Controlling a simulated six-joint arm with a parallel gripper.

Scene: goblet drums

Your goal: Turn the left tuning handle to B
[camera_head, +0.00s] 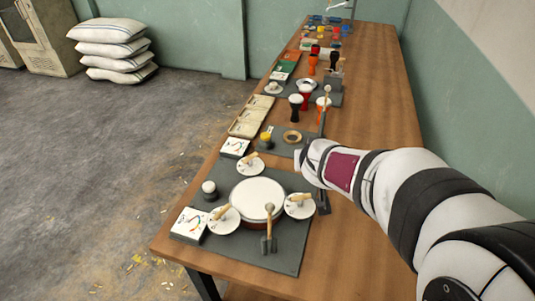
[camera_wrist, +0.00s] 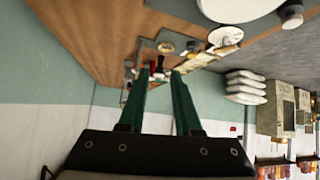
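A drum with a white head (camera_head: 257,198) stands on a dark grey mat (camera_head: 287,262). Around it are three white round dials with wooden handles: the left dial (camera_head: 222,220), the back dial (camera_head: 250,166) and the right dial (camera_head: 299,207). The dial letters are too small to read. My gripper (camera_wrist: 160,80) shows in the wrist view with its two green fingers apart and nothing between them. In the head view my arm's end is right of and behind the drum, away from the left dial. The wrist view shows a white dial with a handle (camera_wrist: 226,36) at the top.
White cards with markings (camera_head: 190,224) lie on the mat's left side. A small tool with a wooden handle (camera_head: 268,228) is at the drum's front. A white-topped knob (camera_head: 209,188) stands left of the drum. Several small goblet drums (camera_head: 305,97) stand farther along the wooden table (camera_head: 375,95).

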